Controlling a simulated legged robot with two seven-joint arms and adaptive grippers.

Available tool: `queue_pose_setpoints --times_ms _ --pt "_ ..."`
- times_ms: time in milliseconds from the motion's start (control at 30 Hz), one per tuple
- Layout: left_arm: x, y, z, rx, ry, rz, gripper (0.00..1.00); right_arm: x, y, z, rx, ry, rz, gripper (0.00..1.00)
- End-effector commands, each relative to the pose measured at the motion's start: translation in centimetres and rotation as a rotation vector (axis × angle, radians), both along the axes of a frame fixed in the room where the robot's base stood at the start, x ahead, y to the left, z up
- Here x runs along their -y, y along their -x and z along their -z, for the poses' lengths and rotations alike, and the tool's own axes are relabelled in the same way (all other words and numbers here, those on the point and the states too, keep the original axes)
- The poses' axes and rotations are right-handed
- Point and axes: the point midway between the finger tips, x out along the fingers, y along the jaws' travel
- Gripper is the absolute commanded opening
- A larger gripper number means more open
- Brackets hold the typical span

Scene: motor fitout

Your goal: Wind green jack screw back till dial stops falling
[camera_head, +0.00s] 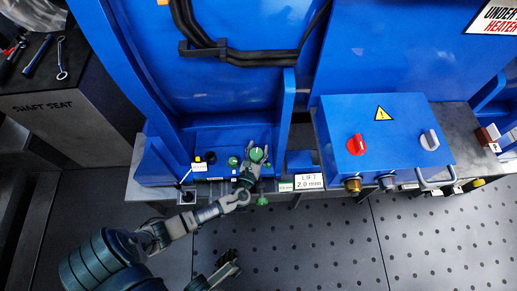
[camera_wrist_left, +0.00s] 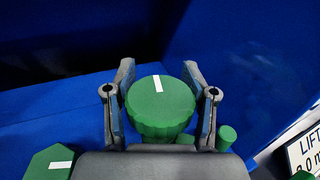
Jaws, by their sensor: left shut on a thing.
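The green jack screw has a round, ribbed green head (camera_head: 257,154) with a white mark on top; it fills the middle of the left wrist view (camera_wrist_left: 160,105). There the white mark points nearly straight up the picture. My left gripper (camera_head: 252,168) has one finger on each side of this head and is shut on it; the fingers also show in the wrist view (camera_wrist_left: 158,88). My right gripper (camera_head: 228,266) seems to be the dark shape at the bottom of the head view, too small to read its jaws. I cannot make out a dial reading.
A second green head (camera_head: 232,162) with a white mark stands left of the held one. A "LIFT 2.0 mm" label (camera_head: 309,181) is on the bench edge to the right. A blue control box (camera_head: 385,135) with red and grey knobs stands further right. Blue machine walls rise behind.

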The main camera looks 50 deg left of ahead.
Motion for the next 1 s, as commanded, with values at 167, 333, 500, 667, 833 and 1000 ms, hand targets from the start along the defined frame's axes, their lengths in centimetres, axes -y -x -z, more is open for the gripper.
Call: queue_pose_setpoints --times_ms 167,333,500,667,833,1000 --pt "-0.12 0.11 -0.16 0.001 0.004 -0.170 0.20 0.06 0.48 -0.23 -0.005 -0.003 0.001 0.00" --pt "-0.27 0.37 0.02 -0.003 0.001 -0.222 0.20 0.01 0.51 0.32 -0.023 -0.002 0.000 0.00" --pt "-0.25 0.39 0.05 -0.003 0.001 -0.219 0.20 0.01 0.49 0.29 -0.021 0.000 -0.001 0.00" --pt "-0.24 0.38 0.05 -0.003 0.001 -0.219 0.74 0.01 0.50 0.17 -0.017 0.000 -0.001 0.00" --pt "-0.27 0.33 0.05 -0.003 0.001 -0.218 0.74 0.03 0.55 0.07 -0.014 0.000 -0.001 0.00" --pt "0.12 0.76 0.11 -0.004 0.001 -0.217 0.74 0.05 0.91 -0.30 -0.003 0.001 -0.002 0.00"
